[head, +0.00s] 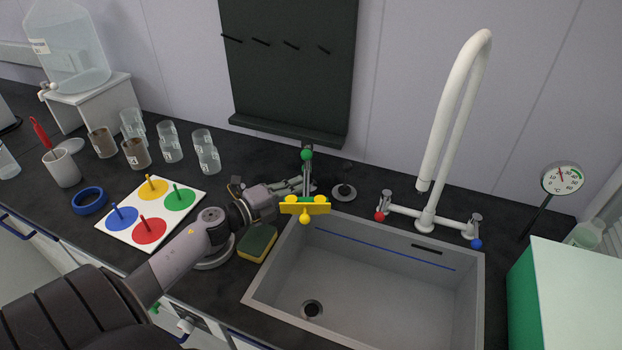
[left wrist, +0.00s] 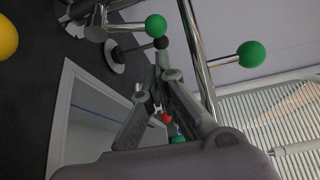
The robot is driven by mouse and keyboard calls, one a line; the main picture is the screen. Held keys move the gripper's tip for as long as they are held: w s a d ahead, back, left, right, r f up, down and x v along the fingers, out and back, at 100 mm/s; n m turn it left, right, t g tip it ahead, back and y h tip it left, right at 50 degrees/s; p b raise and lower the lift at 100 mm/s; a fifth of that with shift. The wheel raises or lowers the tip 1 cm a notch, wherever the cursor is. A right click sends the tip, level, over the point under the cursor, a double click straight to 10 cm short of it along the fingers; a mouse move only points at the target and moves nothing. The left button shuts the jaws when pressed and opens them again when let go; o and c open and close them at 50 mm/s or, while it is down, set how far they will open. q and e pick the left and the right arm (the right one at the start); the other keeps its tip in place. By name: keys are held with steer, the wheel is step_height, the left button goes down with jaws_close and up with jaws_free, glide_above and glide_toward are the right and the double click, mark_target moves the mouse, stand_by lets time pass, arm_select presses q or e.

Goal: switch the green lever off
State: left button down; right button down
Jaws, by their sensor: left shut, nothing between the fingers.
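A green ball (head: 306,154) tops a metal gas fitting at the back left corner of the sink. The left wrist view shows two green balls on metal stems, one at upper middle (left wrist: 155,25) and one farther right (left wrist: 251,54). I cannot tell which is the lever's. A yellow bar with yellow knobs (head: 304,208) sits in front of the fitting. My left gripper (head: 302,186) is at the fitting, behind the yellow bar, its fingertips partly hidden. In the left wrist view its fingers (left wrist: 160,82) are closed and empty, just below the green balls. My right gripper is out of view.
The sink (head: 370,232) lies right of the fitting, with a white tap (head: 430,212) behind it. A sponge (head: 257,243) lies below my left wrist. A peg board (head: 185,218) and beakers (head: 170,142) stand left. A drying rack (head: 290,75) hangs behind.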

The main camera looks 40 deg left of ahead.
arm_select(q)
steer(key=x, duration=0.4)
steer(key=shift+w+p, duration=0.1)
steer(key=shift+p, duration=0.2)
steer(key=n+b, duration=0.1)
steer(key=a+n+t+b, duration=0.1)
steer(key=a+r+n+t+b, duration=0.1)
steer(key=shift+s, duration=0.25)
stand_by(0.5)
